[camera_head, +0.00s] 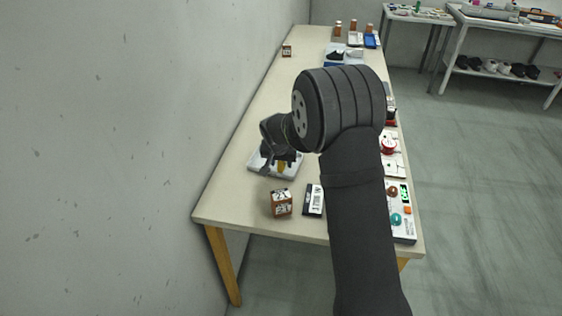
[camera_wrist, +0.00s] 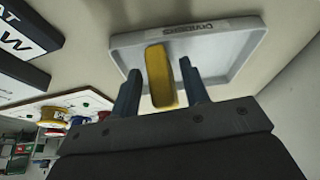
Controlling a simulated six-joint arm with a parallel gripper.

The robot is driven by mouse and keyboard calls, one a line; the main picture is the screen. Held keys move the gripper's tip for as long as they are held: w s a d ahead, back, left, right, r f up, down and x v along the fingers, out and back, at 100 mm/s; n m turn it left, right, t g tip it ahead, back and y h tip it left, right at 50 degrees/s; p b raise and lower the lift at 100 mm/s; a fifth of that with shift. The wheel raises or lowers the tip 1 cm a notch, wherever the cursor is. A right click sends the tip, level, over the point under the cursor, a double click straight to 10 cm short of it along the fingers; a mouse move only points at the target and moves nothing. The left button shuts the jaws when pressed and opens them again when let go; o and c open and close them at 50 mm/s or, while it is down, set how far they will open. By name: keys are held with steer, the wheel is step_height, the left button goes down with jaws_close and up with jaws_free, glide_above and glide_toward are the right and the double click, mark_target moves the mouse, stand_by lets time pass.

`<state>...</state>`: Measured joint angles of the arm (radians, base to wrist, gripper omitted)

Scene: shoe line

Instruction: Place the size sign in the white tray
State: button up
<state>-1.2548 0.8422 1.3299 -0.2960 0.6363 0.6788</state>
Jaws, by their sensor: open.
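The white tray (camera_head: 257,164) lies on the table near the wall, under my gripper. In the wrist view the tray (camera_wrist: 228,48) carries a label that seems to read "DIVIDERS". A yellow piece (camera_wrist: 160,75), apparently the size sign, is between my fingers over the tray's near part; whether it rests on the tray floor is hard to tell. It also shows as a small yellow patch in the head view (camera_head: 282,167). My gripper (camera_wrist: 161,90) is open, with one finger on each side of the yellow piece. My arm hides part of the table's middle.
A brown box marked with a number (camera_head: 281,204) and a black card with a white label (camera_head: 313,200) lie in front of the tray. A panel with coloured parts (camera_head: 404,222) and a red spool (camera_head: 388,144) line the right edge. The wall borders the left.

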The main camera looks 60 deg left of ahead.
steer(key=shift+r, duration=0.1)
steer(key=shift+r, duration=0.35)
steer(key=v, duration=1.1)
steer(key=shift+s+d+r, duration=0.15)
steer(key=shift+r, duration=0.05)
steer(key=shift+f, duration=0.1)
steer(key=x, duration=1.2)
steer(key=shift+f, duration=0.15)
steer(key=shift+r, duration=1.25)
